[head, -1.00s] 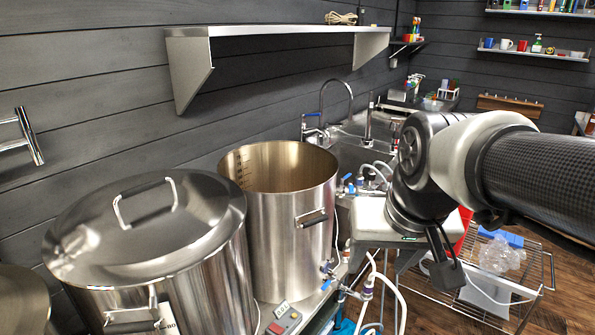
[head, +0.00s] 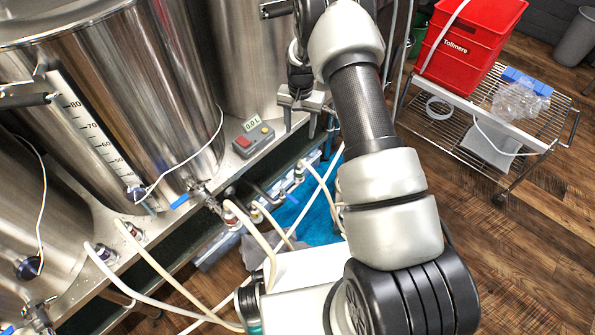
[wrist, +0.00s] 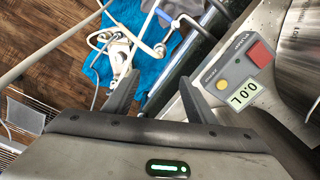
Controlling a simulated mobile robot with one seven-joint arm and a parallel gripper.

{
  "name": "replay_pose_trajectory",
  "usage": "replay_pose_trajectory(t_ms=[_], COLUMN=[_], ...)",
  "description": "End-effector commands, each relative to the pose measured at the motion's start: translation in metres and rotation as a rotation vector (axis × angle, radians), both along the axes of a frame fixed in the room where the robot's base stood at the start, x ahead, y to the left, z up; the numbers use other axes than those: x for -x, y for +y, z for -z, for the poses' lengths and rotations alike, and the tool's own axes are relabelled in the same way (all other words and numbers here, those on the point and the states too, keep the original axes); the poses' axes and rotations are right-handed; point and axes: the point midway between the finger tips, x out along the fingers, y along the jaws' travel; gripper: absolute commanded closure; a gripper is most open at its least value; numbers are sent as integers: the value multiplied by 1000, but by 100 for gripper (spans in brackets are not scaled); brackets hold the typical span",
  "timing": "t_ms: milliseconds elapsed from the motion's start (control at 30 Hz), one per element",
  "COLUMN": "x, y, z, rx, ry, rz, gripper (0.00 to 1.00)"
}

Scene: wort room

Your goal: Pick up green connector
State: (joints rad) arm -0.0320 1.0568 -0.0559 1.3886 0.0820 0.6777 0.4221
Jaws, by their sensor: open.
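I cannot make out a clearly green connector in either view. Several hose connectors show in the head view: one with a dark red collar (head: 232,207), one with a yellowish collar (head: 257,213), and one at a hose end farther right (head: 298,172). My gripper (head: 300,112) is in front of the kettle stand, above and beyond these connectors. In the wrist view its two fingers (wrist: 160,98) are spread apart with nothing between them. Pale hoses and fittings (wrist: 158,48) lie beyond the fingertips, over a blue cloth (wrist: 185,12).
A control box (head: 253,138) reading 0.0 L sits on the stand's edge, close to my gripper's right finger in the wrist view (wrist: 238,75). Steel kettles (head: 130,90) stand at left. A wire cart (head: 470,130) with a red crate (head: 465,45) stands at right.

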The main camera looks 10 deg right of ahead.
Motion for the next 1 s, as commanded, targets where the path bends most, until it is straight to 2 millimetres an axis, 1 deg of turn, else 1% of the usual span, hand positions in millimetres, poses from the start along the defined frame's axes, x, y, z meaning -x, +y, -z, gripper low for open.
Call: replay_pose_trajectory(t_ms=[33, 100, 267, 633, 700, 800, 1000], x=[1, 1, 2, 3, 3, 2, 2], y=[0, 0, 0, 0, 0, 0, 0], z=[22, 36, 59, 139, 150, 160, 169], rx=[2, 3, 3, 2, 3, 2, 2], ry=[10, 16, 21, 23, 22, 21, 21], rz=[6, 13, 19, 18, 18, 17, 17], gripper=[49, 49, 49, 49, 49, 49, 49])
